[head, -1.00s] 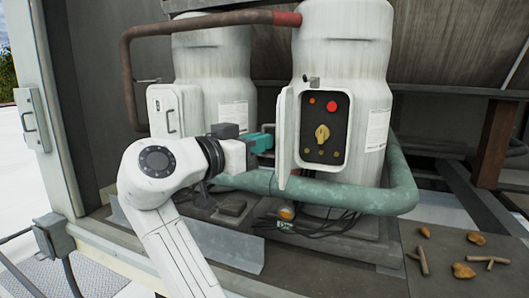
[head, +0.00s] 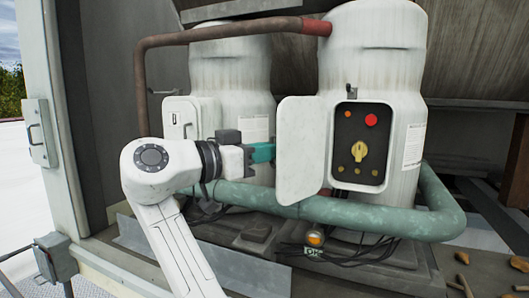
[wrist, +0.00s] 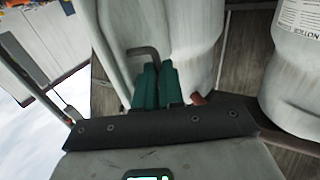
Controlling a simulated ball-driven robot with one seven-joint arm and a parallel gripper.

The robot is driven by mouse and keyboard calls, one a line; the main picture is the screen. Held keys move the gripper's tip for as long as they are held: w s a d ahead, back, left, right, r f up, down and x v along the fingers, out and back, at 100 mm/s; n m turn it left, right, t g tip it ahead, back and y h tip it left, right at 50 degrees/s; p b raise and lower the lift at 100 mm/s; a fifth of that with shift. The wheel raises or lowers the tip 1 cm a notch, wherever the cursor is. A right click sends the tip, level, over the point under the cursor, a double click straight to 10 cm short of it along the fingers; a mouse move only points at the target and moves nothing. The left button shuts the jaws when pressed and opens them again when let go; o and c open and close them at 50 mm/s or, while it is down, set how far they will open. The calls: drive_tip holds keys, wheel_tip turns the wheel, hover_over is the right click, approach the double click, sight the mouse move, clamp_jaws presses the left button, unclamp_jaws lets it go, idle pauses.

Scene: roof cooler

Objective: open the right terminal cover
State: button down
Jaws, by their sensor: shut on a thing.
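The right terminal cover (head: 303,150) is a white door on the right compressor (head: 372,60). It stands swung out to the left, its inner face towards the head camera. The dark panel (head: 360,143) it covers is exposed, with a red button and a yellow knob. My gripper (head: 268,152), with teal fingers, is at the cover's outer side, and its fingertips are hidden behind the cover. In the wrist view my gripper (wrist: 158,68) is shut on the cover's grey handle (wrist: 143,52); the fingers hide part of the handle.
The left compressor (head: 230,70) has its own shut white cover (head: 181,118) just behind my arm. A brown pipe (head: 220,33) passes above. Cables and an orange lamp (head: 315,238) lie low in front.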

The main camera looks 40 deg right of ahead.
drive_tip(key=shift+w+d, duration=0.1)
drive_tip(key=shift+w, duration=0.15)
drive_tip(key=c, duration=1.5)
unclamp_jaws()
drive_tip(key=shift+w+d, duration=0.1)
drive_tip(key=shift+c, duration=0.2)
drive_tip(key=a+b, duration=0.1)
drive_tip(key=a, duration=1)
drive_tip(key=shift+w, duration=0.15)
